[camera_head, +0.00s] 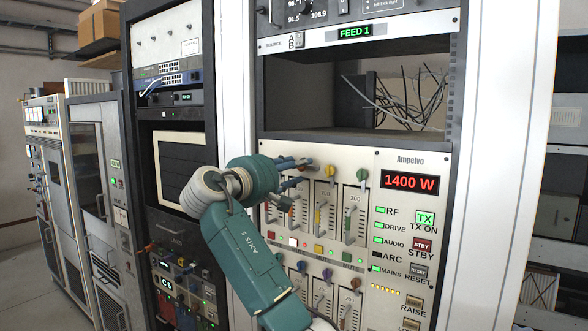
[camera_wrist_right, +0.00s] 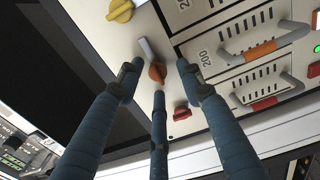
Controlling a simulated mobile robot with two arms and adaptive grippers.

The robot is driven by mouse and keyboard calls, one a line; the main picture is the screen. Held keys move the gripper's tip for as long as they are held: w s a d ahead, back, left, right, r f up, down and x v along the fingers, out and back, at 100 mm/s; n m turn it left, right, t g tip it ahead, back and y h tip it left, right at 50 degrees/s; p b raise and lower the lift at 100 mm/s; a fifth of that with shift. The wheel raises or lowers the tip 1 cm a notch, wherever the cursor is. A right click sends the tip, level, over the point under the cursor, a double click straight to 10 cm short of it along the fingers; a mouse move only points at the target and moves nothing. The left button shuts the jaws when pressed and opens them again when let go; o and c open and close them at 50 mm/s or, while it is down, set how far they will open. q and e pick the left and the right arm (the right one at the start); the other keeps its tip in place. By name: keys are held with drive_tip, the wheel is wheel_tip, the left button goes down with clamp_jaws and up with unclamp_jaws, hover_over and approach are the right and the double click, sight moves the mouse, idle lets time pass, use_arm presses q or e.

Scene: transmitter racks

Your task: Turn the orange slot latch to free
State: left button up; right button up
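The orange slot latch (camera_wrist_right: 156,73) shows in the right wrist view, with a grey lever end pointing up-left. My right gripper (camera_wrist_right: 157,80) has its three blue fingers spread around the latch, and it is open. I cannot tell whether any finger touches the latch. In the head view my right gripper (camera_head: 292,176) is at the upper left of the beige Ampelvo panel (camera_head: 405,165), and its fingers hide the orange latch there. The module with the orange handle (camera_wrist_right: 258,50) shows beside the latch in the wrist view. My left gripper is not in view.
A yellow latch (camera_wrist_right: 120,11) and a red latch (camera_wrist_right: 181,113) flank the orange one. A red-handled module (camera_wrist_right: 264,103) is close by. In the head view, a green knob (camera_head: 362,175) stands out from the panel. An open bay with loose wires (camera_head: 405,100) lies above it.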

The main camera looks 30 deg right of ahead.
drive_tip(key=v, duration=1.2)
drive_tip(key=shift+w, duration=0.15)
